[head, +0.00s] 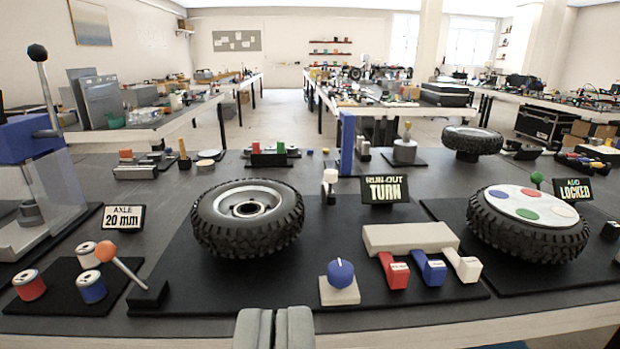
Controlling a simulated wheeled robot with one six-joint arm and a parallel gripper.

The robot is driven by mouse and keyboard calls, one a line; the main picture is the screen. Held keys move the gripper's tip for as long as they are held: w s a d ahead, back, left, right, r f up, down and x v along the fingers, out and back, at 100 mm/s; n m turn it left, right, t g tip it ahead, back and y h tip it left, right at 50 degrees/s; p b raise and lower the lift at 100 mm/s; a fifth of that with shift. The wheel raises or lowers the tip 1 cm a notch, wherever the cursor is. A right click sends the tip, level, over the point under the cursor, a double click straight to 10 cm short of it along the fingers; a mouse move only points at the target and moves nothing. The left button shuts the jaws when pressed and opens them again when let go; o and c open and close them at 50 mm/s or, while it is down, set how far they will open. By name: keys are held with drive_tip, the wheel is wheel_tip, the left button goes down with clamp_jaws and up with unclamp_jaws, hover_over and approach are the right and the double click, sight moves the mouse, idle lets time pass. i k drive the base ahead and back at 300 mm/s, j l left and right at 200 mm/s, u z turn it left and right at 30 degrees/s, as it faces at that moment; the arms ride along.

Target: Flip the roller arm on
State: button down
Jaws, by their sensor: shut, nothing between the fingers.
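My gripper (273,322) is at the bottom edge, fingers together and empty, short of the black mat. A lever with an orange ball (105,251) leans to the left from a black base (148,293), left of the mat's front. A white roller-like piece (330,175) stands on a short post right of the left tyre (247,215). I cannot tell which of these two is the roller arm, as neither carries a readable label.
A blue knob (341,274) and a block with red, blue and white levers (410,238) stand on the mat. Small cans (91,287) sit at left, by a blue press (30,138). A second tyre (529,220) lies at right. The mat before the left tyre is clear.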

sight(331, 176)
drive_tip(key=i+l, duration=0.7)
